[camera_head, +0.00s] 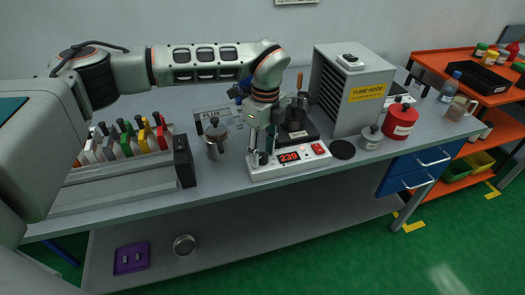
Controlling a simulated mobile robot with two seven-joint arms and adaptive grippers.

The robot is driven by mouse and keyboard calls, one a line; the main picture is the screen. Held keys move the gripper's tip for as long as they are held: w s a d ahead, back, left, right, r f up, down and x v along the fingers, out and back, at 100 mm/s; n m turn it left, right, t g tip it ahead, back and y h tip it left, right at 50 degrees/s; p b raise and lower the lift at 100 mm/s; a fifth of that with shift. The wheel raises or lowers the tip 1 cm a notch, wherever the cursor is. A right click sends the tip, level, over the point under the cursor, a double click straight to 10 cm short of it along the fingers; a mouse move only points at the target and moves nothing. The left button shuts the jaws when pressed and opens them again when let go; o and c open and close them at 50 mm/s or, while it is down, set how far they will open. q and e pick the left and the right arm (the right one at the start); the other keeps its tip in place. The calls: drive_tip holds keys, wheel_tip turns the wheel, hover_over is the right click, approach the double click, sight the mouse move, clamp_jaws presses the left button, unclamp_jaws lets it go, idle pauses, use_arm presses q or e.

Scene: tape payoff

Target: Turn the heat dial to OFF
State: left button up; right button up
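The white heater unit (292,165) stands on the grey bench with a red lit display (289,156) reading about 235 and a red switch (318,148) at its right. A dark pot (295,117) sits on its black top plate. My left gripper (262,154) points down at the left end of the heater's front panel. A small dark knob, apparently the heat dial (263,159), shows at its fingertips. The fingers hide much of that area, so the dial's setting and any contact are unclear. I cannot tell whether the fingers are shut on it. My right gripper is not in view.
A metal container (216,139) by the FLUX sign stands left of the gripper, near a rack of coloured-handled items (127,146). A black disc (343,150), grey pot (371,137) and red pot (400,122) are to the right.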

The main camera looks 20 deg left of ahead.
sight(264, 154)
use_arm(q)
wheel_tip(264, 154, up, 12)
drive_tip(key=shift+w+d, duration=0.15)
drive_tip(key=shift+w, duration=0.15)
drive_tip(key=shift+f, duration=0.15)
